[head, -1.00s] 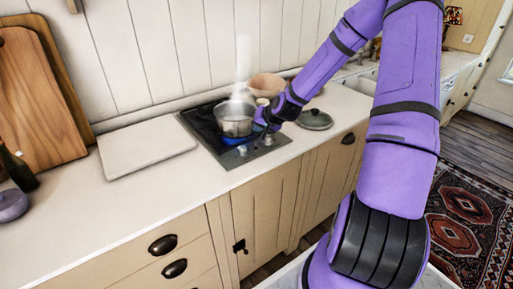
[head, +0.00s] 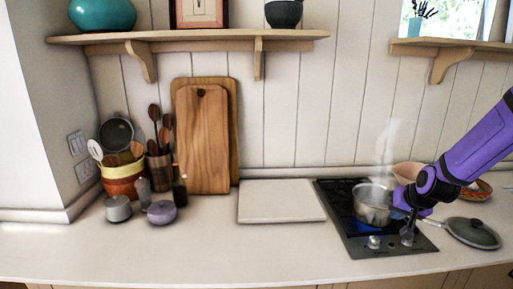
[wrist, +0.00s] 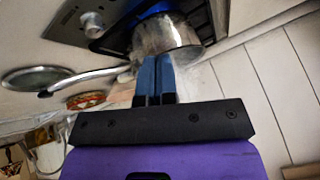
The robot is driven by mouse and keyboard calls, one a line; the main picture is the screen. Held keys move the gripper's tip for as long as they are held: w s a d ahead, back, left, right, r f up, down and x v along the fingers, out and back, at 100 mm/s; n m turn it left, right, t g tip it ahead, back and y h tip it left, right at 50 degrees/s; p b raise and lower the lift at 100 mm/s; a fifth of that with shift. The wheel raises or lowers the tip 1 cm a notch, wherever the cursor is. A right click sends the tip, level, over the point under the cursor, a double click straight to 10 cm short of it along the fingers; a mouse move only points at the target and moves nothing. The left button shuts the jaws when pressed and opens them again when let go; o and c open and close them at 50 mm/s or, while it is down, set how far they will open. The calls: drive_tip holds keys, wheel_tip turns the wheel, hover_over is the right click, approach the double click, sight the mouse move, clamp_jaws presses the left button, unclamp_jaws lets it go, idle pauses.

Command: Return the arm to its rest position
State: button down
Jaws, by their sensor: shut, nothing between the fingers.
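My arm is purple and enters the head view from the right. My gripper (head: 408,226) is just right of the steel pot (head: 373,203), near the front knobs of the cooktop. In the wrist view my gripper (wrist: 155,78) shows its two blue-grey fingers together, with nothing between them. The pot (wrist: 167,37) appears right beyond the fingertips there, and I cannot tell whether they touch it. The pot's long handle (wrist: 85,80) runs left in the wrist view; in the head view my gripper partly hides it.
The black cooktop (head: 348,232) has a blue glow under the pot, and steam rises from it. A lid (head: 473,232) and a bowl (head: 407,171) lie close to my arm. A white board (head: 281,202) is left of the cooktop. The shelf (head: 190,38) hangs above. The front counter is clear.

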drive_tip(key=s+a+r+n+g+h, duration=0.1)
drive_tip(key=s+a+r+n, duration=0.1)
drive_tip(key=s+a+r, duration=0.4)
drive_tip(key=s+a+r+n+g+h, duration=0.1)
drive_tip(key=s+a+r, duration=0.1)
drive_tip(key=s+r, duration=0.75)
drive_tip(key=s+a+r, duration=0.1)
drive_tip(key=s+r, duration=0.2)
drive_tip(key=s, duration=0.4)
drive_tip(key=s+a+r+n+y, duration=0.1)
drive_tip(key=s+a+r, duration=0.1)
drive_tip(key=s+r, duration=0.2)
drive_tip(key=s, duration=0.3)
drive_tip(key=shift+s+r, duration=0.3)
drive_tip(key=shift+s, duration=0.1)
